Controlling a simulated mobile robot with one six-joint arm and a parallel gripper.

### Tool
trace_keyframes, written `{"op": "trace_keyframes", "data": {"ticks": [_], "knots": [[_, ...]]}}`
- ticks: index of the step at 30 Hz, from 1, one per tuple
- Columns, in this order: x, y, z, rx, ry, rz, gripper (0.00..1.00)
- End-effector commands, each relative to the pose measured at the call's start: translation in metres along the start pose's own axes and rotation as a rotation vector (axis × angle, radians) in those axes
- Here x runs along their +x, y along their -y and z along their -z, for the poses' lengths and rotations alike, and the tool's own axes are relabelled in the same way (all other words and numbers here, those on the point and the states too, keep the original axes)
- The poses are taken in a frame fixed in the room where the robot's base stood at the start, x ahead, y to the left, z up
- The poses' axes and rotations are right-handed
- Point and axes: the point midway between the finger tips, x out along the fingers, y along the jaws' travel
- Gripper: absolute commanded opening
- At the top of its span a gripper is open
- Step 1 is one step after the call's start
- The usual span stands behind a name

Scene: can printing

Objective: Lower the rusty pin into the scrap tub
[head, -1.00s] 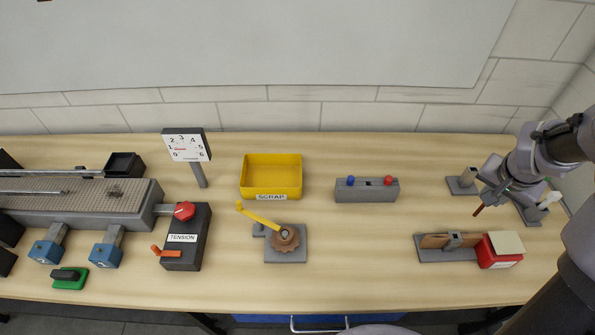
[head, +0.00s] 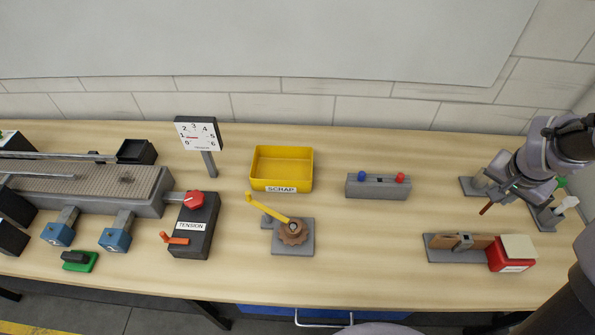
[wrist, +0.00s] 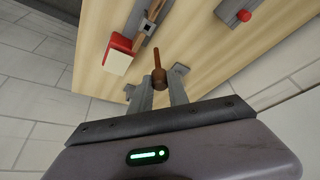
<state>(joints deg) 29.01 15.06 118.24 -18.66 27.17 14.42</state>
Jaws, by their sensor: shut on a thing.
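The rusty pin (head: 486,209) is a thin reddish-brown rod hanging tilted below my gripper (head: 494,199) at the right of the head view. In the wrist view, the pin (wrist: 156,58) stands between the two grey fingers of my gripper (wrist: 158,82), which are shut on it. The pin is in the air, clear of the table. The yellow scrap tub (head: 281,186) stands at the middle back of the table, far to the left of my gripper. It looks empty. It is not in the wrist view.
A grey box with a blue and a red knob (head: 378,188) stands between tub and gripper. A crank plate (head: 293,240) sits in front of the tub, a dial post (head: 198,134) left of it. A red box with a cream top (head: 511,254) is below my gripper.

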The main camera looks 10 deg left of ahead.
Motion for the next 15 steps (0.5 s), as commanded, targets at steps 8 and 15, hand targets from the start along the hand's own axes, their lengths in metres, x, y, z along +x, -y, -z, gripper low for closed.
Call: {"op": "trace_keyframes", "data": {"ticks": [8,15], "knots": [[-0.01,0.072,-0.025,-0.005,-0.002,0.003,0.0],[-0.024,0.136,-0.044,-0.005,-0.002,0.003,0.0]]}}
